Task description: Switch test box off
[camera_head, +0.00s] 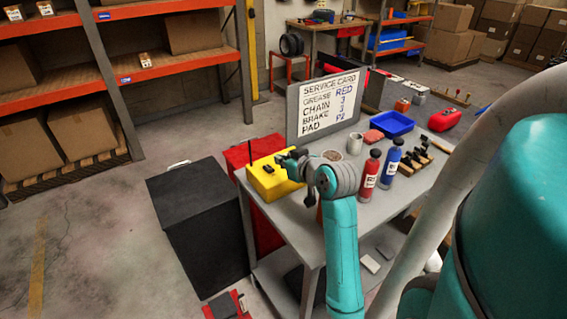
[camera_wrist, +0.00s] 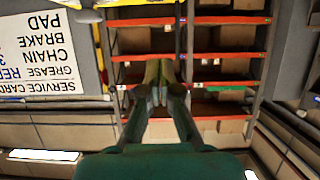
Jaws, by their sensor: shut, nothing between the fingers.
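The yellow test box (camera_head: 275,180) stands at the near left corner of the grey bench, with a thin dark antenna (camera_head: 250,151) on its left side. A small dark part (camera_head: 268,169) sits on its top; I cannot tell which way any switch is set. My gripper (camera_head: 283,157) is at the upper right of the box in the head view, hiding part of it; I cannot tell whether they touch. In the wrist view my gripper (camera_wrist: 162,92) is shut and empty, and the test box cannot be made out.
The service card (camera_head: 328,104) stands behind the box. A black cabinet (camera_head: 200,222) stands left. Orange shelves (camera_wrist: 218,57) fill the wrist view's background.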

